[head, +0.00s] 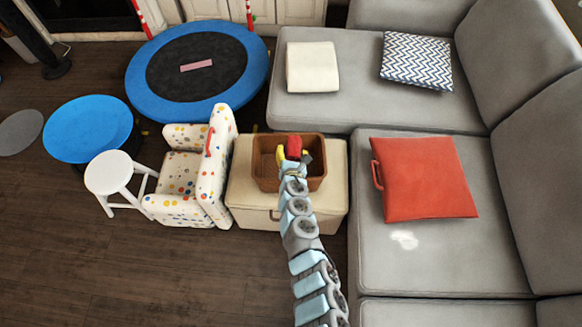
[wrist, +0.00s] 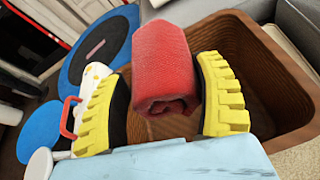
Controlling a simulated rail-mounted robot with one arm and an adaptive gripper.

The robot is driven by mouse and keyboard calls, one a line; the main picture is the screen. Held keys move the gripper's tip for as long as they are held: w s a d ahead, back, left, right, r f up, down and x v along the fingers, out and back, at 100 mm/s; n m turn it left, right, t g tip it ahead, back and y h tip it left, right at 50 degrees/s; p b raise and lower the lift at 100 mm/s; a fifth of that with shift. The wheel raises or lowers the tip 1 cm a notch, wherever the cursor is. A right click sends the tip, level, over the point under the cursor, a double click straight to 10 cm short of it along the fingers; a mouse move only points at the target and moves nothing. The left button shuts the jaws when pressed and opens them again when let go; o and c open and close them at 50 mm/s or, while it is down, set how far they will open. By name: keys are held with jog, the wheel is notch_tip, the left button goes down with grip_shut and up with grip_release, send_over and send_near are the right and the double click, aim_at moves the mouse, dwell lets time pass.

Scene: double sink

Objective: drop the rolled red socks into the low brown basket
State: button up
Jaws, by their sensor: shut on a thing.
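The rolled red socks (wrist: 164,68) are held between the two yellow-and-black fingers of my gripper (wrist: 164,92) in the wrist view. In the head view the red socks (head: 294,146) show at the end of my arm, over the low brown basket. The brown basket (head: 261,166) sits on a cream storage box. In the wrist view the basket (wrist: 285,75) lies behind and below the socks, mostly to the right. Part of its inside is hidden by the socks and my fingers. My gripper (head: 293,156) looks small in the head view.
The cream box (head: 244,196) stands between a spotted child's chair (head: 216,165) on the left and a grey sofa (head: 440,250) on the right. A red cushion (head: 423,178) lies on the sofa. A blue trampoline (head: 245,70) and white stool (head: 110,172) are farther left.

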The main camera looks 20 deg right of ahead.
notch_tip(320, 180, down, 5)
jog(key=b, duration=0.4)
jog(key=shift+f+b, duration=0.15)
jog(key=shift+b, duration=0.2)
jog(key=o, duration=1.1)
jog(key=shift+o, duration=0.2)
jog(key=shift+s, duration=0.1)
jog(key=v, duration=1.2)
